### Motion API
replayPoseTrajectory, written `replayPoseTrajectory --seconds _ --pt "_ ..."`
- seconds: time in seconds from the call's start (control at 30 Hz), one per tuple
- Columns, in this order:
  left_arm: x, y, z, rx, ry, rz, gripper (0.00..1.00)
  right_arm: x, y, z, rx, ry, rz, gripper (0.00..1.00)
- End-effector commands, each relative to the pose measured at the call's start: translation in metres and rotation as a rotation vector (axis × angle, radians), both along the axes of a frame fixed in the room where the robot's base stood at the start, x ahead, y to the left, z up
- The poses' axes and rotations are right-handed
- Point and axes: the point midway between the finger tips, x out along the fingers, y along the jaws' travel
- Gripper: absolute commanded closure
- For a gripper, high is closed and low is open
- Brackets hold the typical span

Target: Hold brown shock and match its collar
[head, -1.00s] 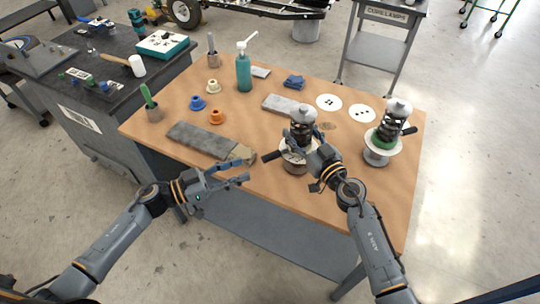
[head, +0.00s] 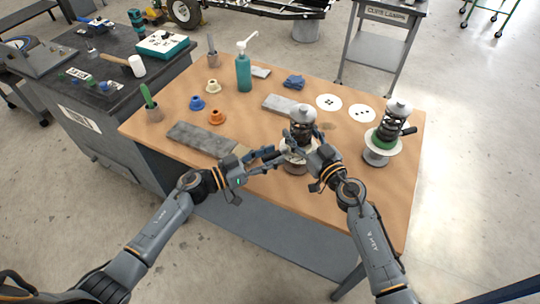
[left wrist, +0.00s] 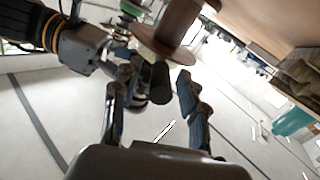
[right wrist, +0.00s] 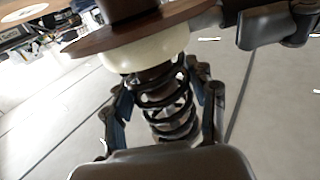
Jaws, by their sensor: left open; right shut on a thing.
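The brown shock (head: 302,130) stands upright near the table's front edge, with a dark coil spring, pale cap and wide pale plate. Its spring also shows in the right wrist view (right wrist: 172,112), beside a cream ring (right wrist: 145,52) and brown flange (right wrist: 95,42). My right gripper (head: 316,146) is shut on the shock at its spring. My left gripper (head: 270,158) is open at the shock's left side; in the left wrist view a dark handle (left wrist: 156,84) lies between its fingers, contact unclear. Three loose collars, blue (head: 197,103), orange (head: 217,117) and cream (head: 213,86), lie at the table's left.
A second shock with a green lower ring (head: 386,136) stands to the right. A grey slab (head: 203,138) lies left of my left gripper.

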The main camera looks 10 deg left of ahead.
Motion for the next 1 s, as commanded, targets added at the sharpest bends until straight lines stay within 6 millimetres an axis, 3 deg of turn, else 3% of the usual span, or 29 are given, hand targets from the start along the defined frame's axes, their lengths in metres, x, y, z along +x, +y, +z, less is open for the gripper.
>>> replayPoseTrajectory --seconds 0.27,0.4,0.5,1.0 --pt "0.0007 -0.0010 -0.0003 0.001 0.001 0.000 0.57 0.0000 -0.0004 -0.0005 -0.001 0.001 -0.001 0.81" --pt "0.0006 -0.0008 -0.0002 0.001 0.001 0.000 0.85 0.0001 -0.0003 -0.0005 -0.001 0.001 -0.001 0.81" --pt "0.0006 -0.0008 -0.0002 0.001 0.001 0.000 1.00 0.0000 -0.0004 -0.0005 -0.001 0.001 -0.001 0.81" --pt "-0.0048 -0.0055 -0.0009 -0.001 0.000 0.067 1.00 0.0000 -0.0002 -0.0004 0.000 0.001 -0.001 0.81"
